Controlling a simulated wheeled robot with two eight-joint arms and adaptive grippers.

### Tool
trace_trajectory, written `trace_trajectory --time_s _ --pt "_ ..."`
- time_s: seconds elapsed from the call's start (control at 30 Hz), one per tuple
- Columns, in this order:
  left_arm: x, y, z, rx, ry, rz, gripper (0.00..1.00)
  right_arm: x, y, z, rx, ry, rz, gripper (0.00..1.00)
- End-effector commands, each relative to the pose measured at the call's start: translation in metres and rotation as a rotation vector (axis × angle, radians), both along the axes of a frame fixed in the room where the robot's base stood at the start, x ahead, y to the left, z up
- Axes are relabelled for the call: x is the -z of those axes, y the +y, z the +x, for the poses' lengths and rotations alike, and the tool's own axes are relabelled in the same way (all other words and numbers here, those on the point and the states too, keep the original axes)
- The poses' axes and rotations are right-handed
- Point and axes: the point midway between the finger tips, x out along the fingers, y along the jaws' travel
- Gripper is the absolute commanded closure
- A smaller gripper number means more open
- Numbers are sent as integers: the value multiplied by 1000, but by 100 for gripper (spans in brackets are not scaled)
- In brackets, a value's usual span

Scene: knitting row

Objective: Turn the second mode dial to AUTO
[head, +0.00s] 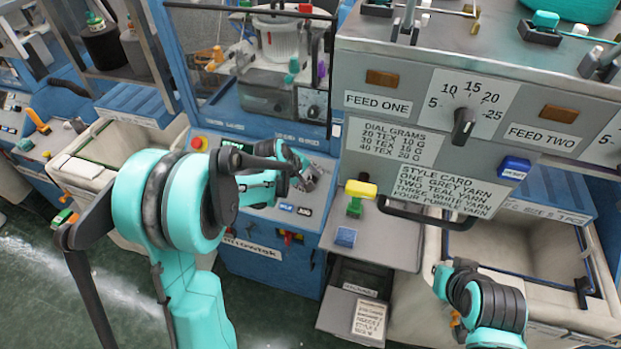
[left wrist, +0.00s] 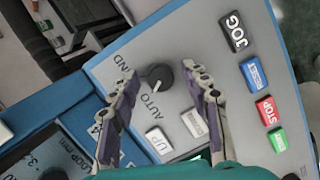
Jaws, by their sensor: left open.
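The mode dial is a black round knob (left wrist: 161,77) on a grey panel in the left wrist view, with the labels AUTO and a partly covered HAND beside it. A pale mark shows on the knob's lower-left side; I cannot tell exactly which label it points at. My left gripper (left wrist: 162,80) is open, with one finger on each side of the knob; contact is not clear. In the head view my left gripper (head: 300,172) is over the blue machine's control panel and hides the dial there. Of my right arm only links show, at the lower right.
Beside the dial are pale buttons (left wrist: 194,122), a black JOG button (left wrist: 233,31), a blue button (left wrist: 254,73), a red STOP button (left wrist: 268,110) and a green button (left wrist: 278,139). A grey feed panel (head: 420,85) with another knob (head: 464,126) stands to the right.

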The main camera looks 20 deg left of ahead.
Motion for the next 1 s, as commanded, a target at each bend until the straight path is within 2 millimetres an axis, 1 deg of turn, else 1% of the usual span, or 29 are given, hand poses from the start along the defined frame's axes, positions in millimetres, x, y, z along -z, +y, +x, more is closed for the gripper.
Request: trace_trajectory --time_s 0.13,0.23,0.5,0.7,0.83,1.0 --pt "-5 2 -3 0 0 0 53 0 0 0 0 0 0 100" --pt "-16 5 -10 0 0 0 53 0 0 0 0 0 0 100" --pt "-63 19 -37 -2 1 0 53 0 0 0 0 0 0 100" --pt "-90 27 -53 -1 0 0 53 0 0 0 0 0 0 100" --pt "-98 30 -58 -1 0 0 53 0 0 0 0 0 0 100" --pt "-100 31 -59 0 0 0 53 0 0 0 0 0 0 100"
